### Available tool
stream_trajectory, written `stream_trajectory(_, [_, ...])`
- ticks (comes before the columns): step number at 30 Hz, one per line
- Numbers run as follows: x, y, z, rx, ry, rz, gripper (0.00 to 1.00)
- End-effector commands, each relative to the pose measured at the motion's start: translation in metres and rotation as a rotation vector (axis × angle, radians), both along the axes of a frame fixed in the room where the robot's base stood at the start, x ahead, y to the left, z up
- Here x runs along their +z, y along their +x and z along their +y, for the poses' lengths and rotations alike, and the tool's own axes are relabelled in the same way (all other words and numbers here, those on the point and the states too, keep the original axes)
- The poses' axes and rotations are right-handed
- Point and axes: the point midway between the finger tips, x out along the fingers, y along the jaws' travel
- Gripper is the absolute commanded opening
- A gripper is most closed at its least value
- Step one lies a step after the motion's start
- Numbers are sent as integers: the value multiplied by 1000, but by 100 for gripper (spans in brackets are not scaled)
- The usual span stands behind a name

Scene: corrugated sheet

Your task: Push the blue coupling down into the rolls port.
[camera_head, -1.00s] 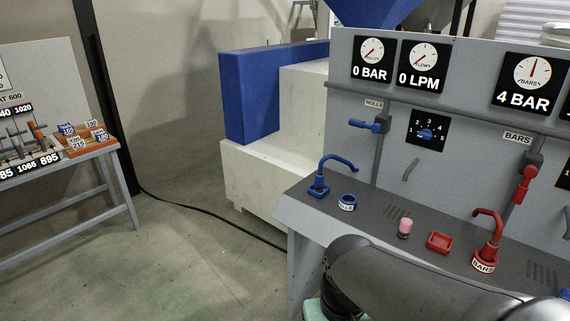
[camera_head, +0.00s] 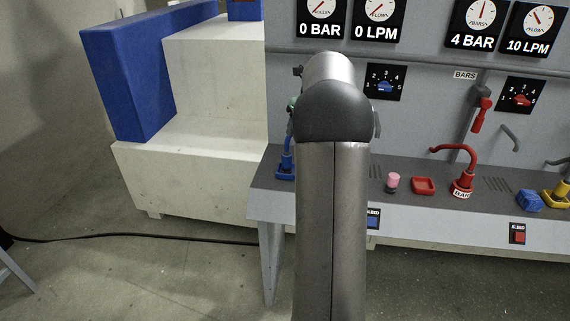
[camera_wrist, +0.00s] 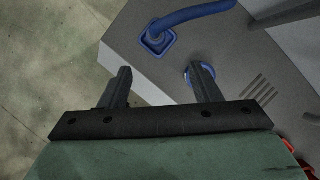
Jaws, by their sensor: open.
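The blue coupling with its curved hose (camera_wrist: 160,30) stands in a square blue holder (camera_wrist: 147,48) at the top of the wrist view. In the head view, the blue coupling (camera_head: 287,160) shows at the console's left end, partly covered by my arm. The rolls port, a round blue ring (camera_wrist: 187,77), is on the console top, partly hidden behind my right finger in the wrist view. My arm hides it in the head view. My gripper (camera_wrist: 162,72) is open and empty, its fingers apart over the console's edge area, short of the coupling.
To the right on the console stand a pink-topped piece (camera_head: 392,182), a red tray (camera_head: 423,186) and the red bars coupling (camera_head: 462,185). The console's upright panel (camera_head: 430,120) rises behind. A blue and white machine (camera_head: 190,100) stands left.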

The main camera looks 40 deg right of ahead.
Motion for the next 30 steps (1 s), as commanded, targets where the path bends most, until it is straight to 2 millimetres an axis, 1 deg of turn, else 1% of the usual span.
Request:
stream_trajectory(12, [-81,33,0,1,4,3,57])
stream_trajectory(15, [-95,39,0,1,3,2,57])
stream_trajectory(23, [-112,46,1,1,3,2,57])
stream_trajectory(30, [-145,58,4,2,2,2,57])
